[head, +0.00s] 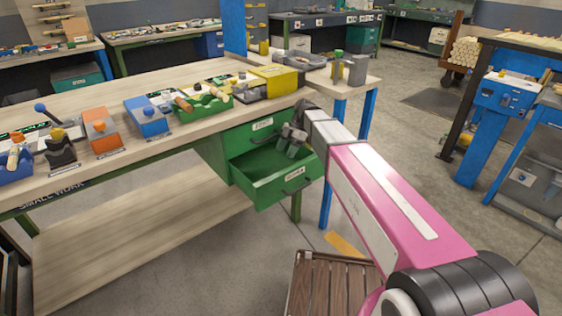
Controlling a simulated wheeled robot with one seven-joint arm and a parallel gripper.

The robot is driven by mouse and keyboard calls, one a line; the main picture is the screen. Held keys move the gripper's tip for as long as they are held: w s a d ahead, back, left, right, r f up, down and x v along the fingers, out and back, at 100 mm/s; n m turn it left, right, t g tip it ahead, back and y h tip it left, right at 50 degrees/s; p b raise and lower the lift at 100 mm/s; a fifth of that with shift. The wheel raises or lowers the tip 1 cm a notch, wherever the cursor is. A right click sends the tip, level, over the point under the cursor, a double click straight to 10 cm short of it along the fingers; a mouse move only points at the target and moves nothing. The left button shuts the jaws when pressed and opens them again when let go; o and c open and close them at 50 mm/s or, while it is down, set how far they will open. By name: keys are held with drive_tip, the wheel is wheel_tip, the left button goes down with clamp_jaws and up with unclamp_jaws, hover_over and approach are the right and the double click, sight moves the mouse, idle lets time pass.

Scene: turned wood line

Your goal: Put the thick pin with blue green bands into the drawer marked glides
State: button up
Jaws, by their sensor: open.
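A green drawer unit sits under the right end of the long workbench. Its lower drawer (262,192) is pulled open, with a pale label on its front that is too small to read. The upper drawer (258,130) is shut and also has a label I cannot read. My gripper (286,148) is over the back right of the open drawer, open, with no pin visible in it. I cannot make out the thick pin with blue green bands. Whether anything lies in the drawer's hidden far corner, I cannot tell.
On the bench (120,173), a green tray (205,104) holds wooden turned pieces. Blue and orange blocks (101,131) stand to its left, a yellow box (274,80) to its right. A slatted wooden platform (330,285) is on the floor below.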

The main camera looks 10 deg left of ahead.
drive_tip(key=shift+v, duration=0.95)
idle(0.5)
